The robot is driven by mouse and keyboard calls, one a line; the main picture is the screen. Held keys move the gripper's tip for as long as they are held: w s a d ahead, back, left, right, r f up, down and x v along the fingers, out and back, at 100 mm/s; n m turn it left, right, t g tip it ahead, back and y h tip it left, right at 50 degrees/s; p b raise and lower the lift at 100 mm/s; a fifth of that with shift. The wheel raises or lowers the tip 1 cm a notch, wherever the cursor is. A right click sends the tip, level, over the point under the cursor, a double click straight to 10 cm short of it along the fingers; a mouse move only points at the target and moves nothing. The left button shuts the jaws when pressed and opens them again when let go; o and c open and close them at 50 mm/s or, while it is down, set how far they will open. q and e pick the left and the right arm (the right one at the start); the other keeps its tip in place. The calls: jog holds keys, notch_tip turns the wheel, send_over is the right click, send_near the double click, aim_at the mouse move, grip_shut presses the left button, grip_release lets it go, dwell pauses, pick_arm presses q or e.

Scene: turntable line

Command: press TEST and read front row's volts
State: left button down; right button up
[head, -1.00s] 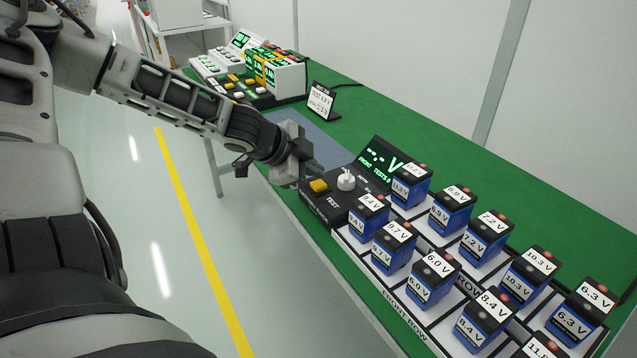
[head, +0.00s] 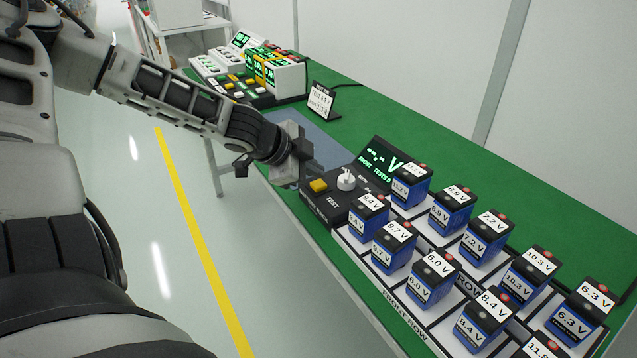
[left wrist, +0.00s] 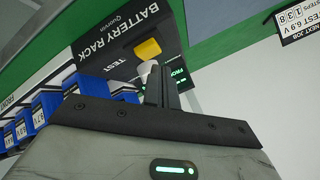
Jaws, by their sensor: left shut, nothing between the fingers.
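The black battery rack tester (head: 327,205) stands on the green bench, with a yellow TEST button (head: 319,186) and a white knob (head: 346,180) on top. The button also shows in the left wrist view (left wrist: 147,49). The green display (head: 381,162) reads "-.-- V" with "FRONT" and "TESTS 0" below it. Blue batteries with volt labels stand in two rows; the front row (head: 397,250) is nearest the bench's front edge. My left gripper (head: 302,178) is shut and empty, just left of the button and apart from it. My right gripper is not in view.
A card (head: 321,102) stands behind the tester; in the left wrist view it reads "TEST 6.9 V" (left wrist: 297,14). Another device with green displays (head: 270,72) sits at the far left end. Green bench (head: 430,140) behind the tester is clear.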

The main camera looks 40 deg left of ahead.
aim_at(313, 185)
pick_arm(q)
jog(key=shift+f, duration=0.4)
jog(key=shift+f+b, duration=0.4)
jog(key=shift+b, duration=0.25)
jog(key=shift+r, duration=0.1)
dwell(0.5)
jog(key=shift+r+p, duration=0.75)
jog(key=shift+p, duration=0.1)
notch_tip(313, 185, up, 5)
jog(key=p, duration=0.5)
dwell(0.5)
